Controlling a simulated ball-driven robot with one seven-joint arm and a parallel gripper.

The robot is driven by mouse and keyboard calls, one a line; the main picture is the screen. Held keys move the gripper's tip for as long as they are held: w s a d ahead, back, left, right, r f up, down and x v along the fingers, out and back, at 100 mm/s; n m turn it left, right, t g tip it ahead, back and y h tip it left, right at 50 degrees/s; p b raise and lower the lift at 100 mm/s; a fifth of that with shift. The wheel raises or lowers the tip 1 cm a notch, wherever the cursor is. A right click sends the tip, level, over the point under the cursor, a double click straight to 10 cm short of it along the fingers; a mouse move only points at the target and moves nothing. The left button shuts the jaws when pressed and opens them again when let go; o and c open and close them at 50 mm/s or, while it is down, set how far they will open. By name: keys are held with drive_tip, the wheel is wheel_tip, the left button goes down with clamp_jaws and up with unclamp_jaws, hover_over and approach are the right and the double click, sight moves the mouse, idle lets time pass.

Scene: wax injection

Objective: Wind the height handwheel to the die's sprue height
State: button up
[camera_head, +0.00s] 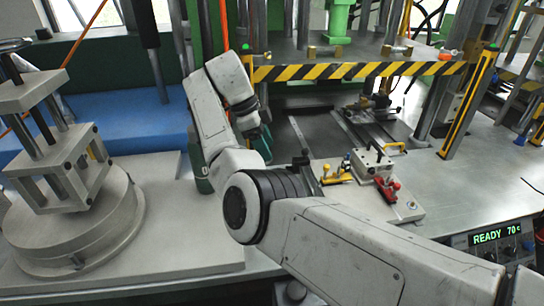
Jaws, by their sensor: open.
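A dark handwheel (14,45) with a small knob sits at the top of the left-hand stand, cut by the left picture edge. I cannot tell for sure that it is the height handwheel. A pale block (372,160), possibly the die, sits on a light plate with red and yellow clamps, right of centre; its sprue is not clear. My white arm reaches in from the lower right and bends up to a wrist near top centre. My gripper's fingers cannot be made out; the forearm hides the space behind it.
A black-and-yellow striped press beam (350,71) spans the back above a steel table (470,185). The pale round stand (72,232) fills the left. A control box (494,238) reads READY 70 at right. Bare table lies right of the clamp plate (400,208).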

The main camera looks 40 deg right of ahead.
drive_tip(key=shift+v, duration=1.2)
